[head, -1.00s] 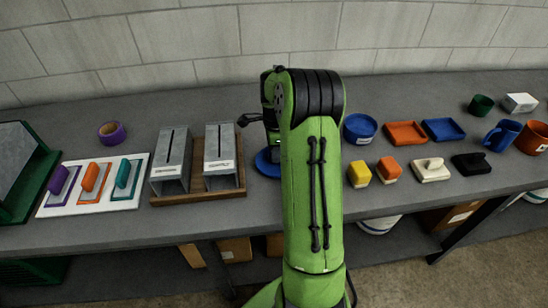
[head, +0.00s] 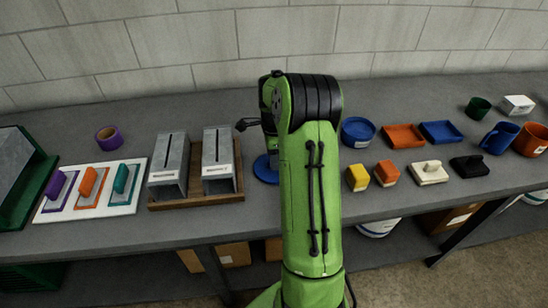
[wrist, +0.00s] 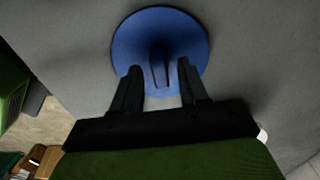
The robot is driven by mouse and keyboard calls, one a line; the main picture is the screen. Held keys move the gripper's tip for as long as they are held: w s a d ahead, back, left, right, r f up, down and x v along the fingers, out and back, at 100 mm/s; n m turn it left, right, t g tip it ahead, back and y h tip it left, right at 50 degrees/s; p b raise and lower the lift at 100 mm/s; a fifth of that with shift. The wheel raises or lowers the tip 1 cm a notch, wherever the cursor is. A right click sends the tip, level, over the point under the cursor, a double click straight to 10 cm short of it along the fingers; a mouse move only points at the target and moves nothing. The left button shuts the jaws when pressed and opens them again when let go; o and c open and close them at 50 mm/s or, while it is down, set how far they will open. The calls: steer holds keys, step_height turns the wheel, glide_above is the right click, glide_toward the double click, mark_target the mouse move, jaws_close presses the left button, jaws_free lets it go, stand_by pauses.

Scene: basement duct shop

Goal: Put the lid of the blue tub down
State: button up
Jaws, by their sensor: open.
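The blue lid (head: 264,170) is a flat round disc that appears to lie on the grey bench, partly hidden behind my arm in the head view. In the wrist view the lid (wrist: 135,38) shows nearly whole, with a narrow upright handle (wrist: 159,65) at its middle. My gripper (wrist: 158,74) is open, its fingertips apart on either side of the handle and over the near part of the lid. I see a gap between handle and fingers. The blue tub (head: 358,133), round with a pale label, stands right of my arm. My gripper is hidden in the head view.
A wooden tray (head: 208,201) with two grey metal holders (head: 218,165) stands close left of the lid. Right of my arm are a yellow block (head: 357,178), an orange block (head: 386,173), an orange tray (head: 403,136) and a blue tray (head: 441,132). The back wall bounds the bench.

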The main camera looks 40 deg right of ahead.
step_height(320, 180, up, 11)
steer(key=p, duration=0.2)
steer(key=s+a+r+n+t+h, duration=0.1)
steer(key=s+a+r+n, duration=0.1)
steer(key=a+r+n, duration=0.5)
steer(key=s+a+r+n+t, duration=0.1)
steer(key=s+a+r+n, duration=0.15)
steer(key=a, duration=0.25)
steer(key=s+a+r+n+t, duration=0.1)
steer(key=s+a+n, duration=0.2)
steer(key=a, duration=0.2)
steer(key=s+a+f+n+t+y, duration=0.1)
steer(key=s+a+f+n+t, duration=0.1)
steer(key=s+a+n, duration=0.7)
steer(key=s+n, duration=0.3)
steer(key=shift+s+t, duration=0.3)
steer(key=shift+a, duration=0.1)
